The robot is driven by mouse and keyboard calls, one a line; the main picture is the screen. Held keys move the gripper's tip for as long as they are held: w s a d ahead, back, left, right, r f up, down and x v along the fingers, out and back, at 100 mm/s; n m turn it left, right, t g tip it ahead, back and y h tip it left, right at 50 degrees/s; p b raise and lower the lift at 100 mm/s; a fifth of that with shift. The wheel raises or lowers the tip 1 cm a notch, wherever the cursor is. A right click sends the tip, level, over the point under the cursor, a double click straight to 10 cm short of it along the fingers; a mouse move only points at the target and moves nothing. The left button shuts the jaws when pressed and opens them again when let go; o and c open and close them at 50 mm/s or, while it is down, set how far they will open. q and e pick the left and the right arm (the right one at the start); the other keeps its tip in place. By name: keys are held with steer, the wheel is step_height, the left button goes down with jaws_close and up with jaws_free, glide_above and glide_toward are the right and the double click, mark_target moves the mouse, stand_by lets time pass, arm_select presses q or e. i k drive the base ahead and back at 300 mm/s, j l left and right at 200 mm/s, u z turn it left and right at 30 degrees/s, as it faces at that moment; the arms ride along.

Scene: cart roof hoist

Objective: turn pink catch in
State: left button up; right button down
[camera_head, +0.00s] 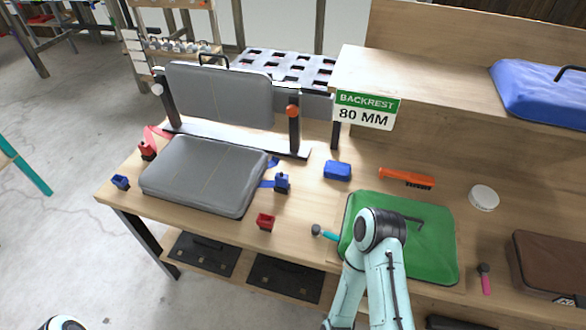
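I cannot make out a part that is clearly a pink catch. A pinkish-red strap (155,132) lies at the left of the bench beside a red buckle (147,150). A small tool with a pink handle (486,284) lies at the right, next to the green mat. One of my arms rises from the bottom edge and bends in front of the green mat; its gripper is not in view. Only a small rounded part of my other arm shows at the bottom left corner, and its gripper is not in view either.
The wooden bench (310,205) carries a grey seat cushion (205,175), an upright grey backrest (220,95), a green mat (430,250), a blue block (337,171), an orange brush (406,178) and a brown case (550,262). A sign (366,110) reads "BACKREST 80 MM".

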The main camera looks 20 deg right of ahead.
mark_target(483, 269)
steer(key=k+l+z, duration=0.35)
steer(key=k, duration=0.15)
steer(key=z, duration=1.95)
